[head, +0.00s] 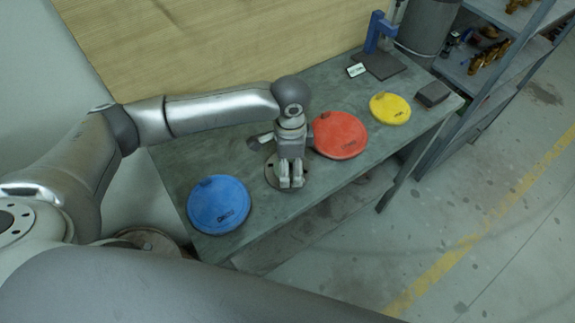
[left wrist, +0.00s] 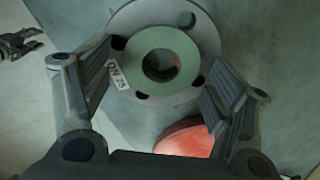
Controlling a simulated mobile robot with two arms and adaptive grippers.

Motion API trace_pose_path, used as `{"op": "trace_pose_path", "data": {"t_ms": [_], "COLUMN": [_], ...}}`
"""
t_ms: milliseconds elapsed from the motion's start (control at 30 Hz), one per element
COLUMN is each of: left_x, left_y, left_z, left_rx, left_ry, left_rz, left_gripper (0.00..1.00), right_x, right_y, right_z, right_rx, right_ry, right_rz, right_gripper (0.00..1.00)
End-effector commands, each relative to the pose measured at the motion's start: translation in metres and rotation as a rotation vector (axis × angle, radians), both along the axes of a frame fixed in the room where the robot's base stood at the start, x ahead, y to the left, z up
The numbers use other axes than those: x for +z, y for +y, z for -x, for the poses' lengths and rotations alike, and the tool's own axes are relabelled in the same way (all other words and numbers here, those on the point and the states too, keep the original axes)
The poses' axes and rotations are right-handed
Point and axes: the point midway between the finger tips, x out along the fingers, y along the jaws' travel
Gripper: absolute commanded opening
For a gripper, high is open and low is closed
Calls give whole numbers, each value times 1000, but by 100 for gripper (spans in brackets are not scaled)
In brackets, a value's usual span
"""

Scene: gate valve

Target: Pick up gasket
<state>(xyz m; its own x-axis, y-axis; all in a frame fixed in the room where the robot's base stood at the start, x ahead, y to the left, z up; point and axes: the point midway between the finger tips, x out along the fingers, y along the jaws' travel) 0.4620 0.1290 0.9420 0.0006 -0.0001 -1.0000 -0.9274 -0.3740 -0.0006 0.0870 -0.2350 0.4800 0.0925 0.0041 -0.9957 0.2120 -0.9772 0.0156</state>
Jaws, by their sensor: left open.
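The gasket (left wrist: 133,64) is a flat green ring with a round hole. It lies on a grey flange (left wrist: 207,50) that has bolt holes and a "DN 25" label. My left gripper (left wrist: 160,85) is open, with a finger to each side of the ring and no visible contact. In the head view, my left gripper (head: 291,183) points down over the table and hides the gasket; only a bit of the flange's edge (head: 270,174) shows. My right gripper (left wrist: 22,43) appears small and dark at the left wrist view's edge, its opening unclear.
On the grey-green table (head: 335,178) lie a blue disc (head: 218,205), a red disc (head: 341,135) and a yellow disc (head: 390,108). A blue press (head: 378,35) stands at the back, with a dark block (head: 432,94) at the far right. Shelves (head: 495,60) stand beyond.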

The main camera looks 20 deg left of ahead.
Motion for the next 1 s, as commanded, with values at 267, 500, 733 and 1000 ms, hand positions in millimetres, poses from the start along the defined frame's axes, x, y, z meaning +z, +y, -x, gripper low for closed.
{"op": "trace_pose_path", "data": {"t_ms": [267,500,733,1000], "left_x": [0,-1,-1,0], "left_y": [0,0,0,1], "left_z": [0,0,0,0], "left_rx": [0,0,0,1], "left_ry": [0,0,2,0], "left_rz": [0,-1,-1,-3], "left_gripper": [68,38,38,38], "right_x": [0,0,0,-9], "right_y": [-2,-2,-2,-2], "right_z": [0,0,0,0], "right_rx": [2,2,2,2], "right_ry": [-1,0,1,1], "right_rz": [3,2,2,2], "right_gripper": [40,40,40,40]}}
